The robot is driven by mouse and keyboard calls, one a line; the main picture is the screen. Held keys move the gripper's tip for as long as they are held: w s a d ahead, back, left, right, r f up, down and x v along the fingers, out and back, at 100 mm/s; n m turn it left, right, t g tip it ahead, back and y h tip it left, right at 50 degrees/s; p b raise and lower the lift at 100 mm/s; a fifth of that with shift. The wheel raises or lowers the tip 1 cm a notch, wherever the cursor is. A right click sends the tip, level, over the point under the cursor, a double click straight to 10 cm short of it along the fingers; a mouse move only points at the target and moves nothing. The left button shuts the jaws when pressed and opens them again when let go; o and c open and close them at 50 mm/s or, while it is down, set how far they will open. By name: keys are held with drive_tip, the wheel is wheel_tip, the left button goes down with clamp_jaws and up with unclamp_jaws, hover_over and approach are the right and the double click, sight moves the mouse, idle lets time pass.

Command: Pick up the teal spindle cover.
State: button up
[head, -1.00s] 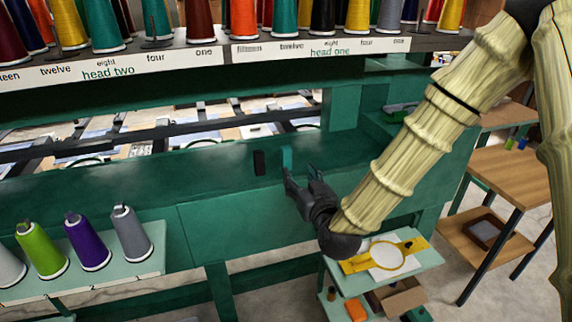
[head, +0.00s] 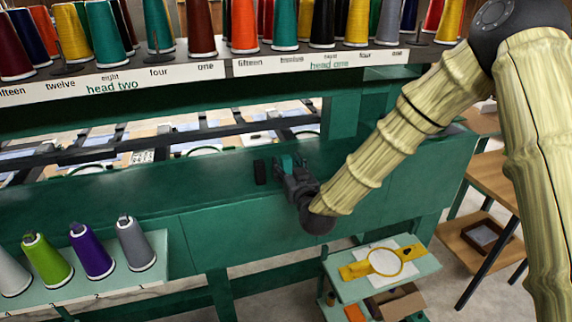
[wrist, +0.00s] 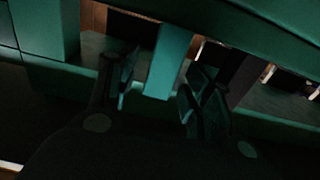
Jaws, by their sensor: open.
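The teal spindle cover (head: 286,162) is a small upright block at the green machine's beam, largely hidden by my gripper in the head view. In the wrist view the cover (wrist: 167,62) is a lighter teal bar, slightly tilted in the picture. My gripper (head: 288,169) is open in front of it. In the wrist view the cover shows between the two dark fingers of my gripper (wrist: 159,82), one on each side. I cannot tell whether either finger touches it.
A black block (head: 260,172) stands just left of the cover on the beam. Thread cones stand on the rack above; several more, including a purple cone (head: 91,252), stand on the left shelf. A small cart (head: 345,290) holds a yellow hoop fixture (head: 385,262) below right.

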sight(286, 157)
drive_tip(key=shift+x, duration=0.8)
drive_tip(key=c, duration=0.9)
drive_tip(key=shift+o, duration=0.2)
drive_tip(key=shift+r, duration=0.2)
drive_tip(key=shift+s+r+b, duration=0.1)
drive_tip(key=shift+r+b, duration=0.55)
drive_tip(key=shift+r, duration=1)
drive_tip(key=a+r+b+v, duration=0.1)
drive_tip(key=b+v, duration=0.2)
drive_tip(key=v, duration=1.2)
drive_tip(key=shift+s+r, duration=0.25)
drive_tip(key=shift+s, duration=0.4)
